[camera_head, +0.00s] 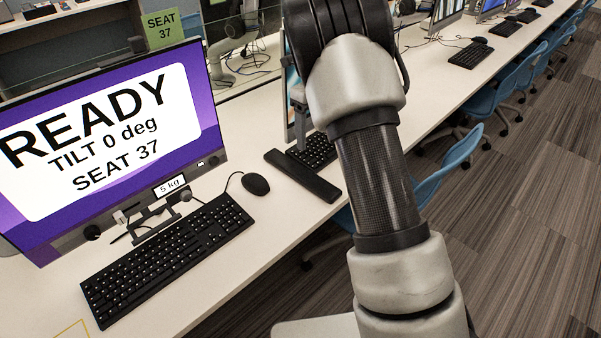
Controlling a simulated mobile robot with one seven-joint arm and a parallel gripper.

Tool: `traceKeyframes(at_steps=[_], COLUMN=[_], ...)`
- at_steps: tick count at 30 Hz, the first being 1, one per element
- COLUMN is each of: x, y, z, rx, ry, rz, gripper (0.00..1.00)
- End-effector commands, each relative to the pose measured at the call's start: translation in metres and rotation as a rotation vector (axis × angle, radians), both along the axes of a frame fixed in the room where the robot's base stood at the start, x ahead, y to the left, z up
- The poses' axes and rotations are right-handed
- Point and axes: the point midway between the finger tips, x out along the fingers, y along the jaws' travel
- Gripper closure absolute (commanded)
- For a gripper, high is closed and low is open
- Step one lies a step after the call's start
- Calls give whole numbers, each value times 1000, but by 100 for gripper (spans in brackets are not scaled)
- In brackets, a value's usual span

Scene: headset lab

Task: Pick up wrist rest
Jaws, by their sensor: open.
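The wrist rest (302,176) is a long, dark bar lying on the white desk (225,272), right of the mouse. It lies along the near side of a second black keyboard (316,150), very close to it; I cannot tell whether they touch. My arm crosses the picture from top to bottom just right of the wrist rest and hides part of that keyboard. My gripper is not visible in this view.
A monitor (110,140) reading READY, a black keyboard (168,255) and a mouse (256,184) stand left of the wrist rest. A second monitor is partly behind my arm. Blue chairs (450,160) line the desk's right side. Carpeted floor (530,240) is open at right.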

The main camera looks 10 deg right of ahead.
Motion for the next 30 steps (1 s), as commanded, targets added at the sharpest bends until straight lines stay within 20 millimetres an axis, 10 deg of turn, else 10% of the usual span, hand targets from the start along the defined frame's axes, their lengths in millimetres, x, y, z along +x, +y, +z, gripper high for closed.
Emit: traceKeyframes(at_steps=[15, 30], x=[-1, 1], y=[-1, -3], z=[-104, -150], rx=[0, 0], ry=[3, 3], rz=[-1, -1], gripper=[31, 31])
